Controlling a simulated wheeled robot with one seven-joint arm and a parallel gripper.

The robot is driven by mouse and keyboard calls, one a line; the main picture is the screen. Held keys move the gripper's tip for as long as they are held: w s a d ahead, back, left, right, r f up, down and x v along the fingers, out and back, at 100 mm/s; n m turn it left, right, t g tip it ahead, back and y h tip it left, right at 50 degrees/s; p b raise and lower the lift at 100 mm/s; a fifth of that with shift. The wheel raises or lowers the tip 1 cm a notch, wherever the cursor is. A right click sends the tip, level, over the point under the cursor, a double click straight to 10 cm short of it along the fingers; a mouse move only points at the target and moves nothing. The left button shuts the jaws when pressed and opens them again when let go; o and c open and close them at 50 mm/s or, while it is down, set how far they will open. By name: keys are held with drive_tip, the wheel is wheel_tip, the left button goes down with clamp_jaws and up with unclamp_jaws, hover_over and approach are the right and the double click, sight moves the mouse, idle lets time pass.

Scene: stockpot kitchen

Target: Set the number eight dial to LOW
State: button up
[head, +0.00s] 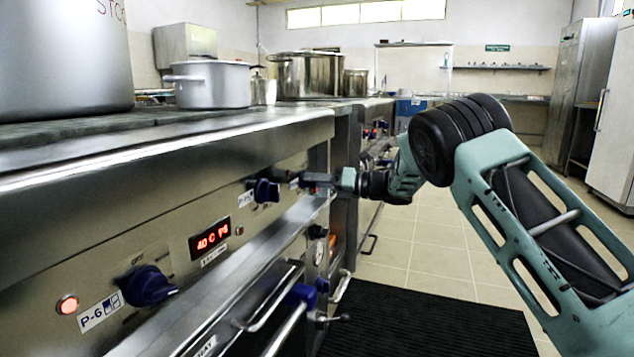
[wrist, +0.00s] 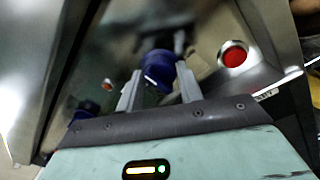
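A row of blue dials runs along the steel stove front. In the wrist view, one blue dial (wrist: 158,68) sits between the two fingers of my gripper (wrist: 160,86), which stand apart on either side of it. I cannot tell whether they touch it. No number or LOW mark is readable beside it. In the head view my gripper (head: 318,182) is at the far end of the panel, its fingers small and partly merged with the blue parts there. A middle dial (head: 264,190) has a tag too small to read. The near dial (head: 148,286) is tagged P-6.
A lit red display (head: 210,236) and an orange lamp (head: 67,304) are on the panel. A red lamp (wrist: 235,56) is right of the gripped-around dial. Oven handles (head: 270,305) jut out below. Pots (head: 210,84) stand above.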

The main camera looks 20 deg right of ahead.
drive_tip(key=shift+m+p, duration=0.4)
drive_tip(key=shift+r+m+p, duration=0.15)
drive_tip(key=shift+m+p, duration=0.65)
drive_tip(key=shift+m, duration=0.2)
drive_tip(key=m+p, duration=0.2)
drive_tip(key=m, duration=0.1)
drive_tip(key=shift+m+t+p, duration=0.3)
drive_tip(key=shift+m+p, duration=0.1)
drive_tip(key=m+p, duration=0.2)
drive_tip(key=m, duration=0.1)
drive_tip(key=shift+m+p, duration=0.4)
drive_tip(key=m+p, duration=0.2)
drive_tip(key=m, duration=0.1)
drive_tip(key=shift+s+m+t+p, duration=0.1)
drive_tip(key=shift+m+t+p, duration=0.25)
drive_tip(key=shift+m+t, duration=0.05)
drive_tip(key=m+p, duration=0.1)
drive_tip(key=m, duration=0.1)
drive_tip(key=m+p, duration=0.2)
drive_tip(key=m, duration=0.1)
drive_tip(key=shift+f+t, duration=0.2)
drive_tip(key=shift+t, duration=0.1)
drive_tip(key=shift+f+m+h+p, duration=0.1)
drive_tip(key=shift+m+h+p, duration=0.2)
drive_tip(key=shift+m+p, duration=1.25)
drive_tip(key=shift+m+b, duration=0.35)
drive_tip(key=shift+m, duration=0.2)
